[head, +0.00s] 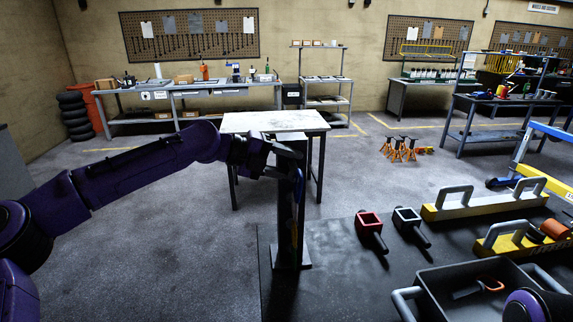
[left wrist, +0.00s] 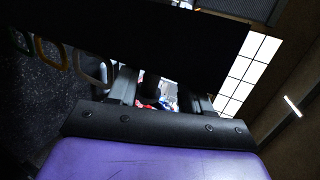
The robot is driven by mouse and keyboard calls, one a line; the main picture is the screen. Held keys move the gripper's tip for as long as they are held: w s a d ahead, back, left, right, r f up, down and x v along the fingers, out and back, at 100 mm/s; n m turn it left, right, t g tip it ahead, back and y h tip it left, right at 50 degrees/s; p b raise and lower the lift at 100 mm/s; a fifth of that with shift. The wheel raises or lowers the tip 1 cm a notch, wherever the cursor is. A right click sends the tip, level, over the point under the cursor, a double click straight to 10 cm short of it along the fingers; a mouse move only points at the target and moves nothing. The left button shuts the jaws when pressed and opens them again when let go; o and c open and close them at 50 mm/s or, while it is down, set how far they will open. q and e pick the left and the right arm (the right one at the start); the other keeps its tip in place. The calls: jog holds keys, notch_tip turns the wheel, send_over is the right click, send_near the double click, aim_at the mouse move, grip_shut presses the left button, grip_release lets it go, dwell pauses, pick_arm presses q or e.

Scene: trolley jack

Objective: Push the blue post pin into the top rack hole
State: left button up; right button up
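A dark upright rack post (head: 288,225) stands on a flat base plate at the left end of the black table in the head view. A small blue patch (head: 299,190) shows on its upper part; I cannot tell whether it is the pin. The rack holes cannot be made out. My left gripper (head: 288,163) is at the post's upper end, its fingers apart on either side. In the left wrist view, the left gripper's fingers (left wrist: 164,92) are also apart, with a dark slab across the picture beyond them. My right gripper is not in view.
The black table (head: 330,285) holds a red-topped block (head: 369,225), a grey-topped one (head: 407,220), yellow bars with grey handles (head: 485,205) and a dark tray (head: 460,285) with handles. A light-topped table (head: 260,121) stands behind the post. Orange jack stands (head: 399,149) are on the floor.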

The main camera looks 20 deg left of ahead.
pick_arm(q)
jog(key=shift+a+f, duration=0.1)
jog(key=shift+f, duration=0.05)
jog(key=shift+a, duration=0.1)
jog(key=b+v, duration=0.3)
jog(key=v, duration=0.7)
jog(key=shift+s, duration=0.1)
